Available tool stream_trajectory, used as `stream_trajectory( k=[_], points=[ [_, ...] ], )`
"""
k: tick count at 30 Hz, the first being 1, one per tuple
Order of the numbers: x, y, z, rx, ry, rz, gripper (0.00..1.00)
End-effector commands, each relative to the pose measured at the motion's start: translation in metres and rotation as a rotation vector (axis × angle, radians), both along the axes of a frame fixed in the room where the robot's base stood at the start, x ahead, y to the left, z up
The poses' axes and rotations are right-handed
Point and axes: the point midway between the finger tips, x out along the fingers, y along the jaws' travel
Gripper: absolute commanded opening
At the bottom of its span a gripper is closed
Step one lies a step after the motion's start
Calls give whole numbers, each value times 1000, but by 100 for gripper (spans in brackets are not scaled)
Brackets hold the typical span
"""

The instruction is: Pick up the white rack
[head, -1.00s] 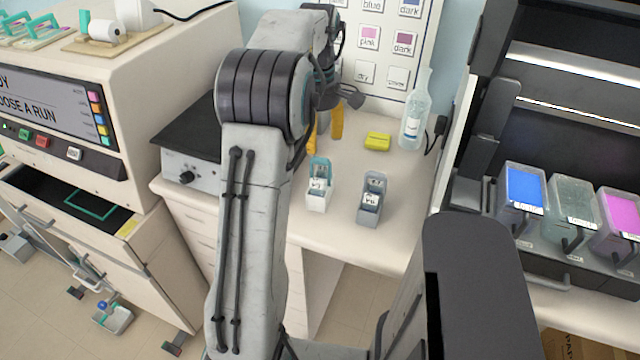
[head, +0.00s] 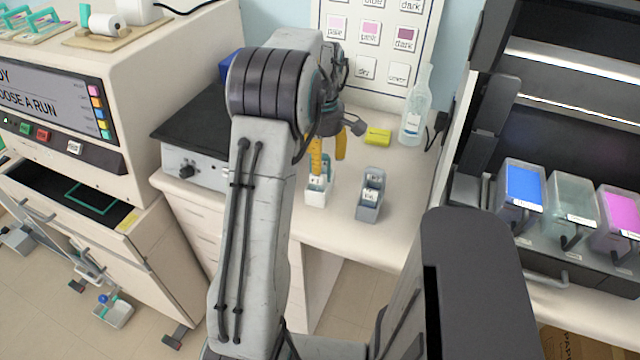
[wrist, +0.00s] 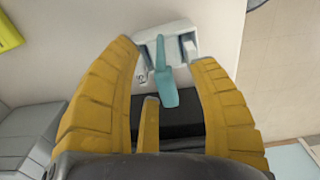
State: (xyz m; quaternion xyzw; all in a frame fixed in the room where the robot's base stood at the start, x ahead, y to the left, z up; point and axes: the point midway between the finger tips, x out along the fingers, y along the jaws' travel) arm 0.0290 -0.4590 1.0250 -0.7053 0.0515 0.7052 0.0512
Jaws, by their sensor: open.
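The white rack (head: 318,194) with a teal handle stands upright near the front of the white counter. It also shows in the wrist view, its white body (wrist: 176,38) just beyond the fingertips and its teal handle (wrist: 163,82) reaching between the fingers. My gripper (head: 328,170) is open, with yellow fingers pointing down over the rack. In the wrist view my gripper (wrist: 165,52) has fingers on both sides of the handle, apart from it as far as I can tell. One finger partly hides the rack in the head view.
A grey rack (head: 369,199) stands close to the right of the white one. A yellow block (head: 377,137) and a clear bottle (head: 415,112) are farther back. A black-topped device (head: 195,135) is on the left. Stain containers (head: 522,190) stand at the right.

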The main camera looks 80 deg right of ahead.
Motion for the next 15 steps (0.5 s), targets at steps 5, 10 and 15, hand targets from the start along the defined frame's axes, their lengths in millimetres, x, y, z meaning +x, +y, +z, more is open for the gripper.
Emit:
stream_trajectory(
  k=[5, 10, 15],
  points=[
    [0, 0, 0, 0, 0, 0, 57],
    [0, 0, 0, 0, 0, 0, 42],
    [0, 0, 0, 0, 0, 0, 27]
  ],
)
